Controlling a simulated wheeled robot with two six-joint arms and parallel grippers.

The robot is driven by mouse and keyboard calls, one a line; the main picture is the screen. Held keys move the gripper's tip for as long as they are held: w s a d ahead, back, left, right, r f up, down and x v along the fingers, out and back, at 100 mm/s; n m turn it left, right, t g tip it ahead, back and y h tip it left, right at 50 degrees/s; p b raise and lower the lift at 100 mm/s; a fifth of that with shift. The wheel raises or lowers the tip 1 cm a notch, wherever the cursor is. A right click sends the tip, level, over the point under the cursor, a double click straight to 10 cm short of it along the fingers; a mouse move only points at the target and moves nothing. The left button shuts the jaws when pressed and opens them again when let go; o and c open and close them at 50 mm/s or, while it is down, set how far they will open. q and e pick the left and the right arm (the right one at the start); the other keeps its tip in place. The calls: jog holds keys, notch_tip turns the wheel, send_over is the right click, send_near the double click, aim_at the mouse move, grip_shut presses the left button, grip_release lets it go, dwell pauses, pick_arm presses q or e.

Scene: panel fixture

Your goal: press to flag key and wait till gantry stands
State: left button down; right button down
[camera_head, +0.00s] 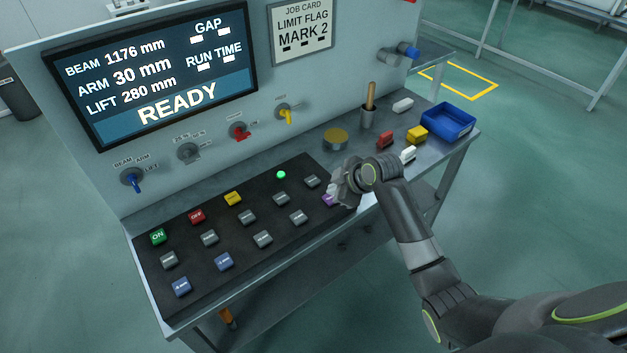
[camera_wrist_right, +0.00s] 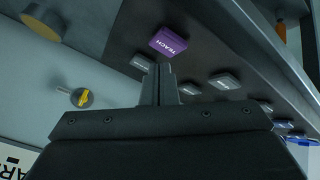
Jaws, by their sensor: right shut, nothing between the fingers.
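The dark key panel (camera_head: 190,236) carries several grey keys, blue keys, a green ON key (camera_head: 158,236), a red OFF key (camera_head: 197,216) and a yellow key (camera_head: 232,198). The grey legends are too small to read, so I cannot tell which is the to flag key. Contact cannot be told. The screen (camera_head: 155,80) reads READY, BEAM 1176 mm, ARM 30 mm, LIFT 280 mm.
A green lamp (camera_head: 281,174) glows on the panel. Knobs, including a blue one (camera_head: 132,180), line the wall. A job card (camera_head: 302,28) reads LIMIT FLAG MARK 2. A yellow-topped button (camera_head: 335,138), a cup (camera_head: 367,118), small blocks and a blue bin (camera_head: 448,122) stand right.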

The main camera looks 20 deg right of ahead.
jog(key=w+a+r+n+y, duration=0.1)
jog(key=w+a+r+n, duration=0.1)
jog(key=w+r, duration=0.6)
jog(key=shift+a+n+t, duration=0.2)
jog(key=shift+n+t, duration=0.2)
jog(key=shift+n, duration=0.1)
jog(key=shift+f, duration=0.1)
jog(key=b, duration=0.6)
send_over(316, 182)
notch_tip(316, 182, down, 8)
jog(key=shift+r, duration=0.25)
jog(key=shift+w+f+b, duration=0.1)
jog(key=shift+f+b, duration=0.35)
jog(key=shift+f, duration=0.15)
dwell(0.6)
jog(key=shift+f, duration=0.4)
